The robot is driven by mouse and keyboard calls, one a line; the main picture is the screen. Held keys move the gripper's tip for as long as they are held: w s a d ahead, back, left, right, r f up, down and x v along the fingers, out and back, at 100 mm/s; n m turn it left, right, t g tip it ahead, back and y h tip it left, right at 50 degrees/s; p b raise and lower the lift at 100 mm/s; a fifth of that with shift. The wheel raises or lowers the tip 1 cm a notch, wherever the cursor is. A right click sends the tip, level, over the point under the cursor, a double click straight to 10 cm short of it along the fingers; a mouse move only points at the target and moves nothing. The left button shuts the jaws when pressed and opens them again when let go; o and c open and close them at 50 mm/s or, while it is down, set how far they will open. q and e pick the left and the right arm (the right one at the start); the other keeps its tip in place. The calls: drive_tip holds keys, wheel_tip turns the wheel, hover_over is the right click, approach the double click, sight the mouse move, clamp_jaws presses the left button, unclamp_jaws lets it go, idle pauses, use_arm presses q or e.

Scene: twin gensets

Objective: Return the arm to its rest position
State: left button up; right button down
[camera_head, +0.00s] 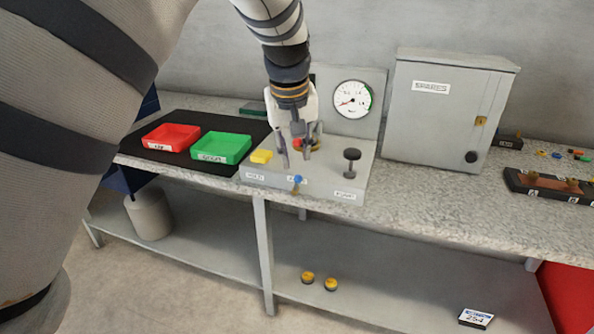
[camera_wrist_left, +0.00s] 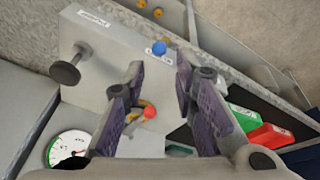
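My left gripper (camera_head: 297,160) hangs down over the grey control box (camera_head: 342,184) on the bench. In the left wrist view my left gripper (camera_wrist_left: 165,75) has its fingers apart, with nothing between the tips. A blue knob (camera_wrist_left: 159,48) is at the box's front, clear of the fingers. A black knob on a stem (camera_head: 352,160) stands on the right of the box. My right gripper is out of view.
A round gauge (camera_head: 353,100) stands behind the box. Red (camera_head: 171,138) and green (camera_head: 221,148) trays lie on a black mat (camera_head: 200,167). A grey cabinet (camera_head: 443,110) stands to the right. Two yellow-topped pieces (camera_head: 319,281) lie on the lower shelf.

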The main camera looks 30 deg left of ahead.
use_arm(q)
drive_tip(key=shift+v, duration=1.2)
drive_tip(key=s+f+m+g, duration=0.1)
drive_tip(key=s+f+m, duration=0.1)
drive_tip(key=s+f, duration=0.8)
drive_tip(key=s+f+m+g, duration=0.1)
drive_tip(key=s+f+g, duration=0.15)
drive_tip(key=f, duration=1.25)
drive_tip(key=s+d+f+m, duration=0.1)
drive_tip(key=s+d+f, duration=0.2)
drive_tip(key=s, duration=0.6)
drive_tip(key=s+d+f+m+g+h, duration=0.1)
drive_tip(key=s+d+f+m, duration=0.1)
drive_tip(key=s, duration=0.8)
drive_tip(key=s+d+f+m, duration=0.2)
drive_tip(key=s+d+f, duration=0.2)
drive_tip(key=s, duration=0.5)
drive_tip(key=shift+s+d+f, duration=0.15)
drive_tip(key=shift+d+f, duration=0.1)
drive_tip(key=shift+g, duration=0.25)
